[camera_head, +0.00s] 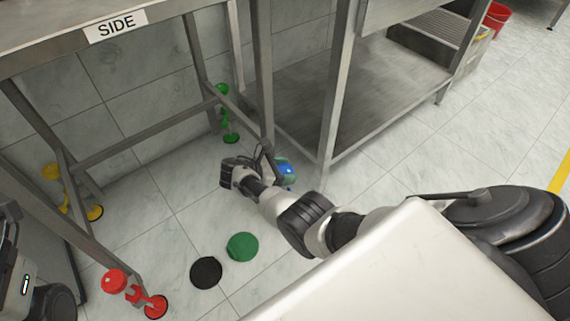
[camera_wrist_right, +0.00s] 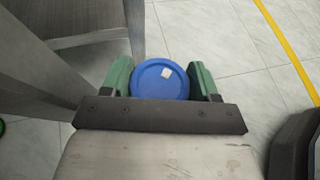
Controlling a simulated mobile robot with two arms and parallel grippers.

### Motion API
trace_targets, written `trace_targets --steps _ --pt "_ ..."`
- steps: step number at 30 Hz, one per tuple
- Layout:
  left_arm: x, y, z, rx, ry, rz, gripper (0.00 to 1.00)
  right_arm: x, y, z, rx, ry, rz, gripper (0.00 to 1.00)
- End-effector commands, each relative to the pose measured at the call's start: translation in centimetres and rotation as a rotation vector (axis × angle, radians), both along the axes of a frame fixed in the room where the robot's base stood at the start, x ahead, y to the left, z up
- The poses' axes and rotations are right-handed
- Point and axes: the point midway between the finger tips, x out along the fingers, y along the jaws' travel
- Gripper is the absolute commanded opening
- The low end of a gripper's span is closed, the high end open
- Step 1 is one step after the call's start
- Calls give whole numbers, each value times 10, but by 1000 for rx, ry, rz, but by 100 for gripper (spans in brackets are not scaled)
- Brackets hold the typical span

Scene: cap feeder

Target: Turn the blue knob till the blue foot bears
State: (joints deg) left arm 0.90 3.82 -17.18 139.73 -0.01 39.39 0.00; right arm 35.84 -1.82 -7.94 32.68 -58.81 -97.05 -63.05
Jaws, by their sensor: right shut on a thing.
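The blue knob (camera_wrist_right: 160,82) is a round blue disc with a small pale square mark, seen from above in the right wrist view. The green fingers of my right gripper (camera_wrist_right: 161,90) are closed on it from both sides. In the head view my right gripper (camera_head: 276,168) is low by a leg of the steel table, with a bit of the blue knob (camera_head: 290,172) showing. The blue foot is hidden, so I cannot tell whether it touches the floor. My left gripper is not in view.
The SIDE table (camera_head: 70,40) has red (camera_head: 114,282), yellow (camera_head: 51,172) and green (camera_head: 222,89) knobs at its other legs. A black disc (camera_head: 206,272) and a green disc (camera_head: 242,246) lie on the floor. A steel shelf unit (camera_head: 370,90) stands close at the right.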

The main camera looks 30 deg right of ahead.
Motion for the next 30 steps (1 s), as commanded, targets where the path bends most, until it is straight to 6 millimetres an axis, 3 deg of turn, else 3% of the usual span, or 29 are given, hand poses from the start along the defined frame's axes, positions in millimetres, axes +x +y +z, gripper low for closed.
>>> trace_targets --steps 11,12,14,23,30 --pt "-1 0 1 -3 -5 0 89 1 -4 3 -8 -2 -8 36" --pt "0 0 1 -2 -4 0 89 1 -4 3 -8 -2 -8 62" --pt "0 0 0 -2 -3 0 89 1 -4 3 -8 -1 -7 71" --pt "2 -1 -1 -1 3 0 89 1 0 2 -3 -1 -5 71" --pt "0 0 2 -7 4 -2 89 8 31 16 0 -1 -3 71"
